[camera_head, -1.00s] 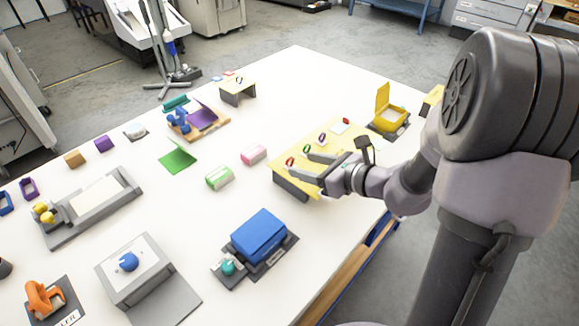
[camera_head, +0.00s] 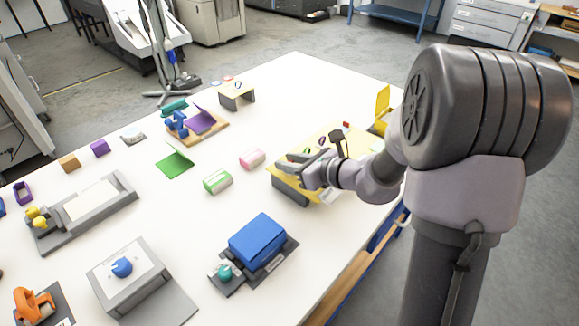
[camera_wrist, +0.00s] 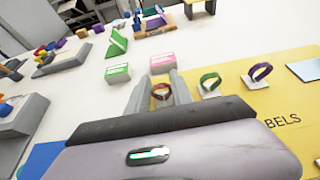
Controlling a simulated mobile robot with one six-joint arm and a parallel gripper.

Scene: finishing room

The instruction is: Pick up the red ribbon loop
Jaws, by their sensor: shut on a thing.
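The red ribbon loop (camera_wrist: 161,91) sits between the two fingers of my gripper (camera_wrist: 160,92) in the wrist view, and the gripper is shut on it. A pale base shows below the loop; I cannot tell whether the loop is clear of it. In the head view my gripper (camera_head: 293,161) is low over the left end of the yellow stand (camera_head: 345,143), and its fingers hide the red loop. A green loop (camera_wrist: 209,82) and a purple loop (camera_wrist: 259,72) stand on pale bases to the right of the fingers.
A green block (camera_head: 217,181) and a pink block (camera_head: 252,159) stand left of the stand. A blue box (camera_head: 258,239) is nearer. A yellow open box (camera_head: 383,108) is behind my arm. White table is clear between these.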

